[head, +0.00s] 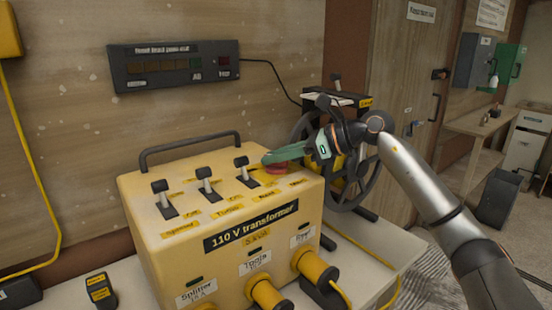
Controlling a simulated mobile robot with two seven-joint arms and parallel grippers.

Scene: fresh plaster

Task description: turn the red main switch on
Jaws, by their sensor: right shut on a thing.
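The red main switch (278,170) is on the top right of the yellow 110 V transformer (150,225). Only a little of its red surface shows, because my fingers cover most of it. My right gripper (272,158) comes in from the right with its green fingers shut on the red switch. Whether the switch is on or off cannot be told. Three black toggle levers (207,182) stand in a row to the left of it on the same top. My left gripper is not in view.
A black carry handle (190,142) rises behind the levers. Yellow plugs (268,292) stick out of the front. A dark handwheel (368,185) stands close behind my right gripper. A dark panel (175,65) hangs on the wooden wall. A small black-and-yellow item (100,290) stands at the front left.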

